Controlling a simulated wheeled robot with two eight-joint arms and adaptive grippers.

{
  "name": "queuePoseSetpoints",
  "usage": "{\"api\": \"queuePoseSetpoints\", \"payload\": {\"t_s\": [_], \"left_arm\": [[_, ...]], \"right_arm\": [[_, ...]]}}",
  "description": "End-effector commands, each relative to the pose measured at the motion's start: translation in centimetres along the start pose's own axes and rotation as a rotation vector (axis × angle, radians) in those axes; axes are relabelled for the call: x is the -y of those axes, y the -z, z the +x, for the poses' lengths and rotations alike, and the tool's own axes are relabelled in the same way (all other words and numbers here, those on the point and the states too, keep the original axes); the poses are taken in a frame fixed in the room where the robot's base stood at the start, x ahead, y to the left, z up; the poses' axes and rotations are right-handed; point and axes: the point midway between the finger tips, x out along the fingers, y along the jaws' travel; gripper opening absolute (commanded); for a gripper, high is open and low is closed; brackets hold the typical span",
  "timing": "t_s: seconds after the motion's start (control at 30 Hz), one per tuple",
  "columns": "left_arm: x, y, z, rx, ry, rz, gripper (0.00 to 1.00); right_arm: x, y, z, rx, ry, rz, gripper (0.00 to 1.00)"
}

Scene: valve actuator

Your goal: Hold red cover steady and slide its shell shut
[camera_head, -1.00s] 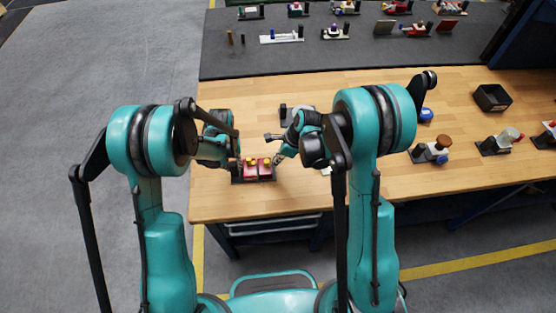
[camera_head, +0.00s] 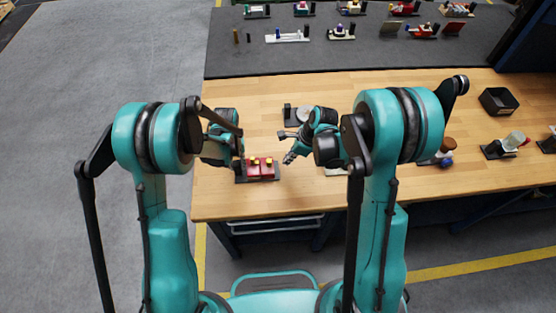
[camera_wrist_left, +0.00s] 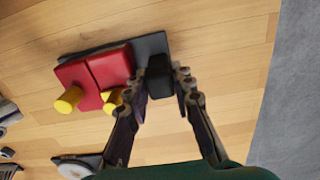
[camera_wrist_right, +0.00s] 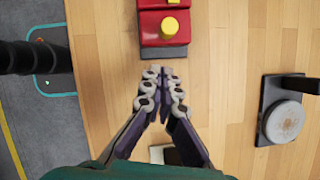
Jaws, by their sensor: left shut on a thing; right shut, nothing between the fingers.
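The red cover (camera_head: 260,168) lies on a dark base plate (camera_head: 243,179) near the table's front left. It has two red parts side by side with a thin seam between them, each with a yellow knob; it also shows in the left wrist view (camera_wrist_left: 108,68). My left gripper (camera_head: 238,160) is at the plate's left end, shut on a black block (camera_wrist_left: 160,75) on that plate. My right gripper (camera_head: 287,160) is shut and empty, a little right of the cover and apart from it. In the right wrist view its closed fingertips (camera_wrist_right: 161,72) point at the plate's end.
A black fixture with a round grey disc (camera_wrist_right: 284,121) stands behind my right gripper. A pale flat piece (camera_wrist_right: 172,154) lies near that gripper. A black bin (camera_head: 498,100) and several small fixtures stand at the right. Bare wood lies around the cover.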

Motion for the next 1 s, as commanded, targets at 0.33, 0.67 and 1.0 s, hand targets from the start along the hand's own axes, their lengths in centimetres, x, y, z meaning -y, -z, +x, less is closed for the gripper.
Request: {"api": "queuePoseSetpoints", "payload": {"t_s": [0.33,0.67,1.0], "left_arm": [[0.1,0.0,0.1,0.000,0.000,-0.002,0.00],[0.2,0.0,0.1,0.000,0.001,-0.003,0.00],[0.2,0.0,0.1,-0.001,0.001,-0.003,0.47]], "right_arm": [[0.0,0.2,-6.8,-0.003,0.000,0.002,0.00],[0.0,0.2,-7.8,-0.003,0.000,0.002,0.00],[0.0,0.2,-7.8,-0.004,0.001,0.002,0.00]]}}
